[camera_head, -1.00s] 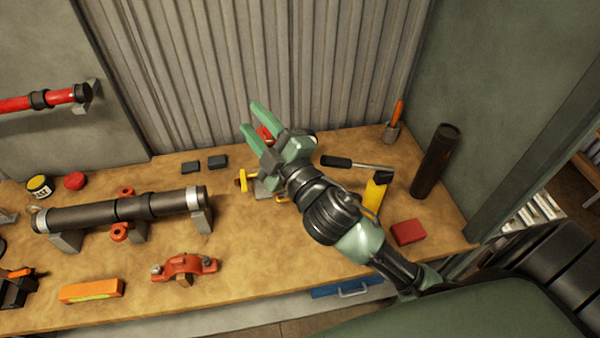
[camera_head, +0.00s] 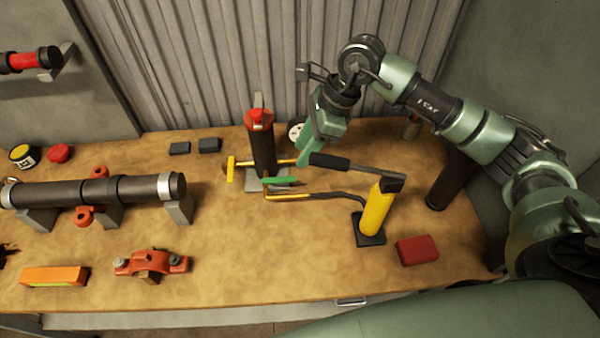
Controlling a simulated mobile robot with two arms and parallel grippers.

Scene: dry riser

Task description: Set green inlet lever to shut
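The green inlet lever (camera_head: 281,180) lies roughly level at the front foot of a dark upright cylinder with a red top (camera_head: 262,145), beside a thin yellow pipe (camera_head: 310,195). My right gripper (camera_head: 306,157) points down just right of the cylinder, above and to the right of the green lever and apart from it in the picture. Its fingers show nearly edge-on, so their opening is unclear. Nothing shows held in it. My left gripper is out of view.
A yellow hand pump (camera_head: 377,210) with a long black handle (camera_head: 345,163) stands right of the lever. A yellow handle (camera_head: 231,168) is left of the cylinder. A dark pipe on supports (camera_head: 80,192) and an orange clamp (camera_head: 150,262) lie left. The bench's front middle is clear.

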